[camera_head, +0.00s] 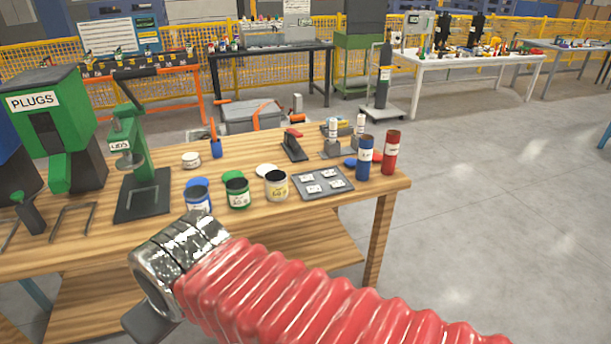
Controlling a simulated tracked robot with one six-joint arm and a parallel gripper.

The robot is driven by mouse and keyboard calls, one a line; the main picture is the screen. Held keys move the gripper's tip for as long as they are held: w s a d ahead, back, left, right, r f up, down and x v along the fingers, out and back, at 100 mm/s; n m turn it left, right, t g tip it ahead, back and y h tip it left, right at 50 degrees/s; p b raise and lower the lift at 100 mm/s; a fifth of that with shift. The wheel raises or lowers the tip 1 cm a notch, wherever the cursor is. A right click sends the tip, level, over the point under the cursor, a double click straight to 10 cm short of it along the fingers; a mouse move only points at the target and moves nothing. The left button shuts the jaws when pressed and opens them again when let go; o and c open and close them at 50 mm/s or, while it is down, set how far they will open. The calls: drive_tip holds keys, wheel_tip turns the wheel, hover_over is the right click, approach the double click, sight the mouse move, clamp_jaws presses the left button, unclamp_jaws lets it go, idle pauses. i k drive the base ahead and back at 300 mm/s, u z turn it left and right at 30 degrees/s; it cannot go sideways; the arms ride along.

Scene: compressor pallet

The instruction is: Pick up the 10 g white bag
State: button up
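A grey tray (343,190) lies near the right end of the wooden workbench. Several small flat white items (313,188) lie on it; they may be bags, but their print is too small to read. I cannot tell which one is the 10 g white bag. My arm, in a red ribbed sleeve with a silver cuff, reaches across the foreground in front of the bench. A dark part at the cuff's lower end may be my gripper (150,319). Its fingers cannot be made out, and it is well to the left of the tray and nearer the camera.
Open blue (198,202), green (237,196) and white (276,187) tins stand left of the tray. Blue (364,160) and red (390,154) cylinders stand to its right. A black-and-red tool (293,146) lies behind. A green press (132,155) stands left. Floor at right is clear.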

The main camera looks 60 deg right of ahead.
sight(327, 173)
drive_tip(key=u, duration=1.3)
drive_tip(key=k, duration=1.25)
drive_tip(key=z, duration=1.95)
